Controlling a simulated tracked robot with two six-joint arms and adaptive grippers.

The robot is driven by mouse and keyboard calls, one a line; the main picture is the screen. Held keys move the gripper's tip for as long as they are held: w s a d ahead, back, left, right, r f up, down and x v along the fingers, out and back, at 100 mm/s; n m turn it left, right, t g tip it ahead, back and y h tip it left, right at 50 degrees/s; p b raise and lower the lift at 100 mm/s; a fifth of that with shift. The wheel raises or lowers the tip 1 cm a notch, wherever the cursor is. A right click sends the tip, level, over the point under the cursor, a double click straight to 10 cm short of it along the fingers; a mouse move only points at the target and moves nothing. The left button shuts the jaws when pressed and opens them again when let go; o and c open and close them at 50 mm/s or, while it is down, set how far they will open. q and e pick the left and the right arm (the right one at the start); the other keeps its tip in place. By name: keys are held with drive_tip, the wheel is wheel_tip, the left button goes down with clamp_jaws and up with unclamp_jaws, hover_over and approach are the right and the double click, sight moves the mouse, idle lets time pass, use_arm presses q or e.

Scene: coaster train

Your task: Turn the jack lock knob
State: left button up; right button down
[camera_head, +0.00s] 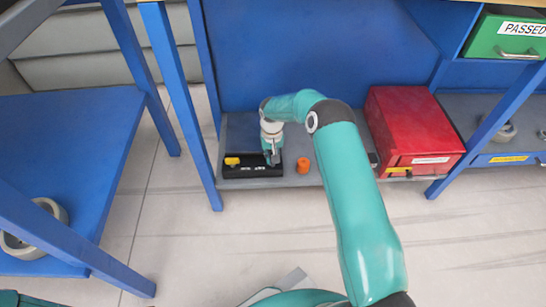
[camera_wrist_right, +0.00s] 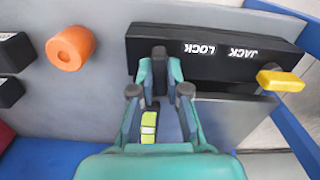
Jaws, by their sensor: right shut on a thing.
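The black jack lock box (camera_head: 243,172) lies on the grey lower shelf in the head view, with a yellow piece (camera_head: 232,161) at its left end. In the right wrist view the box (camera_wrist_right: 225,70) carries the upside-down words JACK LOCK, and the yellow piece (camera_wrist_right: 281,81) sticks out at the right. My right gripper (camera_head: 272,157) reaches down to the box's other end. In the right wrist view its fingers (camera_wrist_right: 170,72) overlap the box and are shut on the knob there, which they mostly hide. My left gripper is not in view.
An orange cylinder (camera_head: 303,165) stands close to the right of the box. A red case (camera_head: 413,128) sits farther right on the shelf. Blue posts (camera_head: 181,90) frame the shelf. The floor (camera_head: 180,235) in front is mostly clear.

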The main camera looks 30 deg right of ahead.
drive_tip(key=shift+s+f+m, duration=0.15)
drive_tip(key=shift+s+m, duration=0.1)
drive_tip(key=shift+m, duration=0.05)
drive_tip(key=c, duration=1.2)
unclamp_jaws()
drive_tip(key=shift+o, duration=0.2)
drive_tip(key=shift+w, duration=0.15)
drive_tip(key=shift+r, duration=0.2)
drive_tip(key=shift+r, duration=0.25)
wheel_tip(320, 180, up, 11)
drive_tip(key=shift+r, duration=0.1)
